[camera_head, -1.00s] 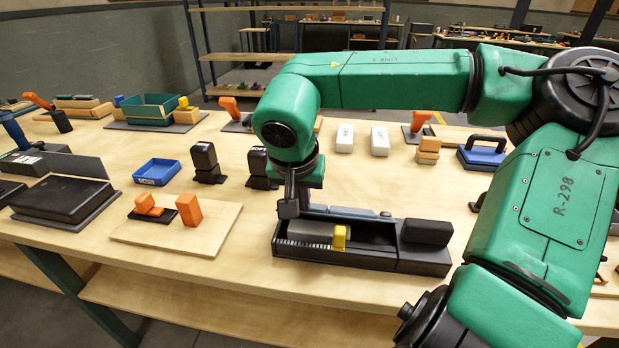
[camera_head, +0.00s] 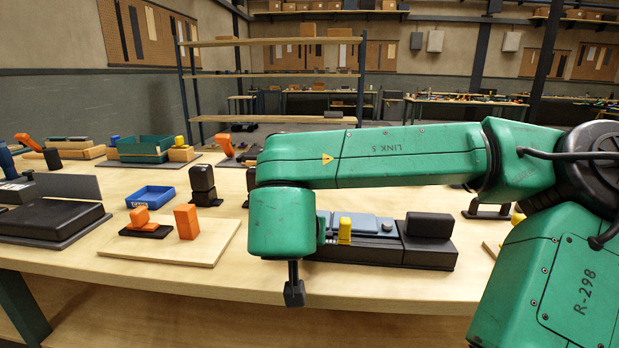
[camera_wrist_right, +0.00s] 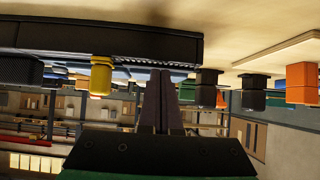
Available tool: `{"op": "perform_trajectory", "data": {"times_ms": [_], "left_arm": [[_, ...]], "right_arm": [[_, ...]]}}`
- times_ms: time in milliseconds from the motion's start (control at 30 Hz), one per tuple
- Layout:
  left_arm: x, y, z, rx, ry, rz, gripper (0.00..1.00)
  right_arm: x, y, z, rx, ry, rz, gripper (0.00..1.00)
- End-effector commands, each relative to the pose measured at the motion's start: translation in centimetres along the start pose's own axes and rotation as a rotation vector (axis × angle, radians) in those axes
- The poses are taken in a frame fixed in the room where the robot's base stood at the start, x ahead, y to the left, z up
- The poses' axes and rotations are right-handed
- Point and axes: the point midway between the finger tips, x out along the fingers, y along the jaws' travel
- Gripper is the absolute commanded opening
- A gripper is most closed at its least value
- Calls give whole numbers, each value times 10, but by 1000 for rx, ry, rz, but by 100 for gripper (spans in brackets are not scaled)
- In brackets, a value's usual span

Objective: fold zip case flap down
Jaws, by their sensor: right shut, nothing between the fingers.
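The long black zip case (camera_head: 400,254) lies on the table behind my right arm, which hides its left part. A yellow tab (camera_head: 344,228) stands at its front side. The blue-grey flap (camera_head: 368,224) appears to lie flat across the top of the case; its left end is hidden. In the right wrist view, the case (camera_wrist_right: 120,42) runs along the top, with the yellow tab (camera_wrist_right: 101,76) beside the fingers. My right gripper (camera_head: 293,294) points down, shut and empty, in front of the case near the table's front edge; its fingers show in the wrist view (camera_wrist_right: 160,85). My left gripper is not seen.
A wooden board (camera_head: 150,250) with an orange block (camera_head: 187,222) lies left of my right arm. Behind it are a blue tray (camera_head: 150,196) and a black upright piece (camera_head: 203,185). A flat black case (camera_head: 45,220) lies at far left.

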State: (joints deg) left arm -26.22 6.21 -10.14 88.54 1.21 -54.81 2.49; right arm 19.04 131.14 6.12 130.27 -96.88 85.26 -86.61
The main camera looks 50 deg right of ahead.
Motion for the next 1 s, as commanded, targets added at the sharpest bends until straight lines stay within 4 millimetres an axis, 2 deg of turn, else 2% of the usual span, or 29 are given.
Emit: {"op": "perform_trajectory", "data": {"times_ms": [167, 433, 633, 700, 767, 1000], "left_arm": [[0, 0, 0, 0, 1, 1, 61], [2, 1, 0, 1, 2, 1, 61], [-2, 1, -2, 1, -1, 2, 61], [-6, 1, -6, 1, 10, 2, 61], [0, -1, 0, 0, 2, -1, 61], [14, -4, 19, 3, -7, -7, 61]], "right_arm": [[1, 0, -1, 1, -2, 0, 0], [14, 0, -5, 1, -4, 0, 0], [14, 0, -5, 0, -3, 0, 0], [2, -1, -7, 0, -2, -2, 0], [-11, 0, -8, 0, 0, -2, 0], [-81, 0, -9, 0, 4, -2, 0]]}}
